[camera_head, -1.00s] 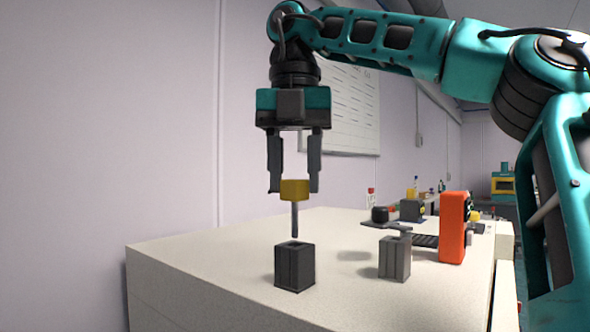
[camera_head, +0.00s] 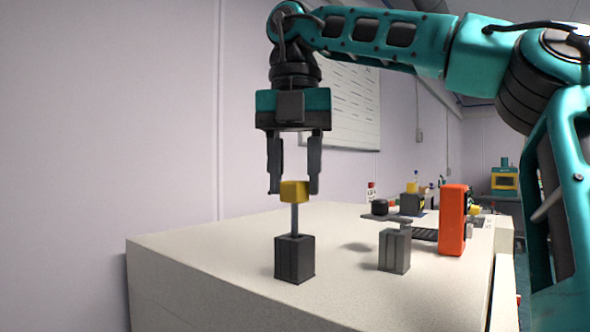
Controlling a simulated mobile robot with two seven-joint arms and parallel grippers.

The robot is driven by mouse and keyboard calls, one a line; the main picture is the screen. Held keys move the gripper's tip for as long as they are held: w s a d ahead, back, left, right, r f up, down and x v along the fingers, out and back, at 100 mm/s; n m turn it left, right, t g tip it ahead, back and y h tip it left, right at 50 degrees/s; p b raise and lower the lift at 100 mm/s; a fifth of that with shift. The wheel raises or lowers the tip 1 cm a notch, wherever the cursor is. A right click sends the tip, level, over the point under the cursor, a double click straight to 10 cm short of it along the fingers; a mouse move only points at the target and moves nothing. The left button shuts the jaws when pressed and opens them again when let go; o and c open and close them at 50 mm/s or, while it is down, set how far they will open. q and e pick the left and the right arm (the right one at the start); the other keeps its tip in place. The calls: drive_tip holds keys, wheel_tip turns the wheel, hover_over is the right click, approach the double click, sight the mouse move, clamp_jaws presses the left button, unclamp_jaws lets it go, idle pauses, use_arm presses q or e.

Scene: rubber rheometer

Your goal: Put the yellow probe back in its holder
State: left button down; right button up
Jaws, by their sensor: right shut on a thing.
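The yellow probe (camera_head: 294,192) has a yellow block on top and a thin grey rod below. My right gripper (camera_head: 294,190) points straight down and is shut on the yellow block. The probe hangs upright over a dark grey box-shaped holder (camera_head: 295,259) on the near part of the bench. The rod's lower end meets the holder's top opening, and its tip is hidden there. A visible length of rod separates the yellow block from the holder. My left gripper is not in view.
A lighter grey holder (camera_head: 394,251) stands to the right on the bench (camera_head: 210,262). Beyond it are an orange device (camera_head: 453,220) and a flat plate with a black knob (camera_head: 380,207). The bench left of the dark holder is clear.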

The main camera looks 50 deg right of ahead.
sight(295, 205)
drive_tip(key=shift+f+b, duration=1.5)
drive_tip(key=shift+f, duration=0.8)
drive_tip(key=o, duration=0.9)
drive_tip(key=shift+r, duration=0.1)
drive_tip(key=shift+o, duration=1.2)
wheel_tip(295, 205, up, 5)
drive_tip(key=p, duration=0.5)
drive_tip(key=shift+r+p, duration=0.1)
drive_tip(key=shift+p, duration=0.25)
